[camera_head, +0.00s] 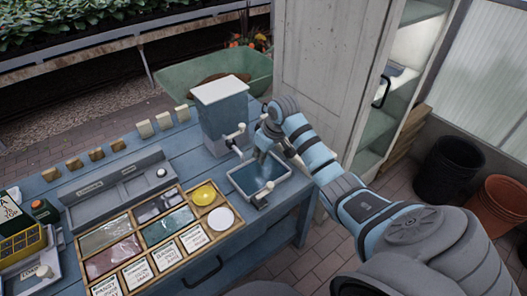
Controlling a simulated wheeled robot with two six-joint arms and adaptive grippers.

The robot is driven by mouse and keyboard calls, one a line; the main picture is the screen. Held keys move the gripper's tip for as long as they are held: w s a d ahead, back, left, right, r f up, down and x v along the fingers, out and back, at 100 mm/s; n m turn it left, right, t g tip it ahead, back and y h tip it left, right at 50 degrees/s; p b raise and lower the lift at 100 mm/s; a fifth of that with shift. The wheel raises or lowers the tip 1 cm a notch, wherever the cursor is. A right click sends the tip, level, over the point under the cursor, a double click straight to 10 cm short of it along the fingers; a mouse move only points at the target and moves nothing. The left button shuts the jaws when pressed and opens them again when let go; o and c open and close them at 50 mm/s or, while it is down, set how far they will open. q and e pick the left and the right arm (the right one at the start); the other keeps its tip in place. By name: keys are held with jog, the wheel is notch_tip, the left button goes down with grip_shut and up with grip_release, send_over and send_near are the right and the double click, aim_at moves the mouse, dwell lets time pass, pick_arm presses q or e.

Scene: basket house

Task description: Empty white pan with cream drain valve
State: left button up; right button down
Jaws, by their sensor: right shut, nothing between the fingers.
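The white pan (236,183) sits on the blue bench near its right end. It is rectangular with a pale rim, and its inside looks dark blue, like water; the level is hard to judge. A cream drain valve (264,191) sticks out at its front. My right gripper (262,156) is shut and empty, pointing down over the back part of the pan. It is apart from the drain valve, and whether its tips touch the pan's contents cannot be told. My left gripper is out of view.
A grey-blue bin with a white lid (220,88) and a side valve (236,134) stands behind the pan. A wooden tray (127,234) of labelled compartments lies to the left. A white cabinet (327,60) stands behind my arm. Black and orange pots (449,167) stand on the floor at right.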

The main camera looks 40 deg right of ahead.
aim_at(265, 192)
jog(key=b+x, duration=0.1)
jog(key=x, duration=0.7)
jog(key=shift+b, duration=0.35)
jog(key=s, duration=0.1)
jog(key=s+p, duration=0.1)
jog(key=s, duration=0.1)
jog(key=shift+d+r+p, duration=0.1)
jog(key=shift+d+p, duration=0.15)
jog(key=shift+p, duration=0.15)
jog(key=shift+s+d, duration=0.1)
jog(key=shift+s, duration=0.55)
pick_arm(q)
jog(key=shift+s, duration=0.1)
pick_arm(e)
jog(key=shift+w, duration=0.15)
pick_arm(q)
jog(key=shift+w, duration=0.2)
